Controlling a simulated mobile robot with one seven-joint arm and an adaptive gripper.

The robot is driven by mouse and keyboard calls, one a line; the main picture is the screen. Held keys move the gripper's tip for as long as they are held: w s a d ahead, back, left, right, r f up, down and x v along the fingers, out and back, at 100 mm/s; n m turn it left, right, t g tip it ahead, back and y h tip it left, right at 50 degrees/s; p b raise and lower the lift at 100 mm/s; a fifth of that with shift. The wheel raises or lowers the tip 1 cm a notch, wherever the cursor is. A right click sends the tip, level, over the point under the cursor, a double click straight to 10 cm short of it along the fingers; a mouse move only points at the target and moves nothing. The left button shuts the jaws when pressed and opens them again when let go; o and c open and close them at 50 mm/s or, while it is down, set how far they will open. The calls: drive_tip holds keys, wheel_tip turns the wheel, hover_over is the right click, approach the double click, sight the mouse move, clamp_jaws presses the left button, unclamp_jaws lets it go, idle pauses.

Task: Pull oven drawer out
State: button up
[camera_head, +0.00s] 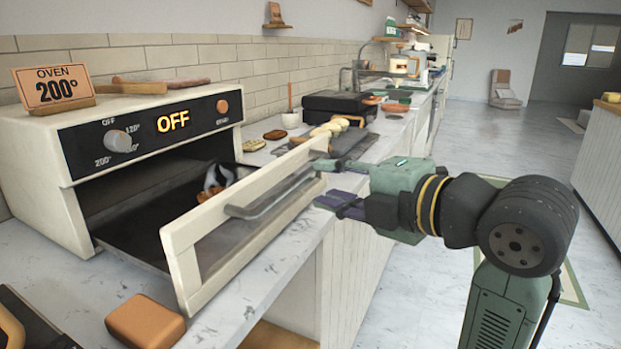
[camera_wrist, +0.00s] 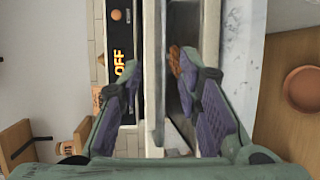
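The cream oven (camera_head: 50,165) stands on the counter with its display reading OFF. Its drawer (camera_head: 180,265) is out in front of the oven body, with a dark tray (camera_head: 130,235) behind the front panel. A grey bar handle (camera_head: 270,197) runs along the panel. My gripper (camera_head: 328,186) is at the panel's right end, near the handle's right end. In the wrist view, my gripper (camera_wrist: 163,100) has its fingers wide apart, with the pale panel edge (camera_wrist: 153,75) between them. I cannot tell whether either finger touches it. Nothing is gripped.
A sign reading OVEN 200° (camera_head: 55,87) stands on the oven. A brown block (camera_head: 145,321) lies on the counter in front of the drawer. A black appliance (camera_head: 340,104) and several food pieces sit behind, along the counter. The floor to the right is open.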

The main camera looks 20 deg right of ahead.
drive_tip(key=shift+v, duration=2.25)
